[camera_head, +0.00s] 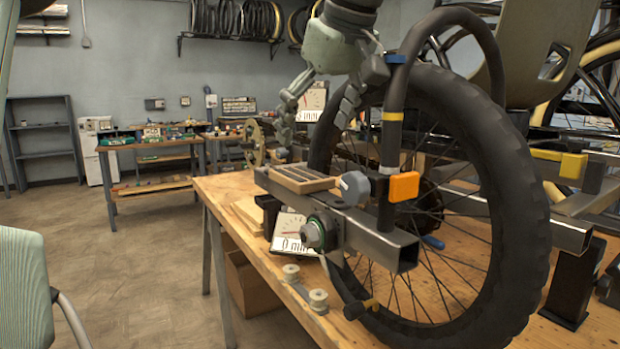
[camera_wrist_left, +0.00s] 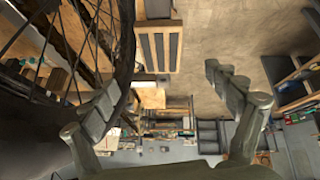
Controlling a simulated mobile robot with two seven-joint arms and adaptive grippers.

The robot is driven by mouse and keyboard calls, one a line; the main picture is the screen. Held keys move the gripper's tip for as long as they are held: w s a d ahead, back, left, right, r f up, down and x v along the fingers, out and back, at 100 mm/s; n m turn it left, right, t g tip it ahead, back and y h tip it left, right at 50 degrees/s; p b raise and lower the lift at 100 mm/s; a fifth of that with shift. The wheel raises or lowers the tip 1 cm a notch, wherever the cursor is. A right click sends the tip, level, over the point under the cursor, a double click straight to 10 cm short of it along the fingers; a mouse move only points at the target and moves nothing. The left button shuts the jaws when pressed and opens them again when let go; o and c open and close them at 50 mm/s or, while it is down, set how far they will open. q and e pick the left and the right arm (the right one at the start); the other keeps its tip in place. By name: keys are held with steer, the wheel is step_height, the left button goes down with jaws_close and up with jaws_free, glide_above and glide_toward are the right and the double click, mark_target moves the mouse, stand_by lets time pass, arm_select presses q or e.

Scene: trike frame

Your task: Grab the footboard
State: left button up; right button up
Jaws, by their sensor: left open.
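The footboard (camera_head: 297,178) is a small slatted wooden and dark panel. It lies on the metal frame beside the big black wheel (camera_head: 480,120), above the wooden workbench. It also shows in the left wrist view (camera_wrist_left: 158,45) at the top centre, with light wood strips and dark gaps. My left gripper (camera_head: 314,130) hangs above the footboard, its fingers spread and pointing down, apart from it and empty. In the left wrist view, the open fingers (camera_wrist_left: 162,88) frame the space just below the footboard. My right gripper is not in view.
The wheel stands close to my left gripper. The square metal tube (camera_head: 375,238) with an orange block (camera_head: 404,187) lies near the footboard. Gauge cards (camera_head: 288,232) and small spools (camera_head: 318,300) are on the workbench (camera_head: 225,190). Open floor (camera_head: 130,270) lies to the left.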

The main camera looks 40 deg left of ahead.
mark_target(301, 174)
arm_select(q)
steer(key=x, duration=0.2)
steer(key=shift+s+a+f, duration=0.1)
steer(key=shift+a+f, duration=0.15)
steer(key=shift+f, duration=0.05)
steer(key=x, duration=0.7)
steer(key=shift+d, duration=0.1)
steer(key=shift+r, duration=0.15)
steer(key=c, duration=1.7)
steer(key=shift+o, duration=0.2)
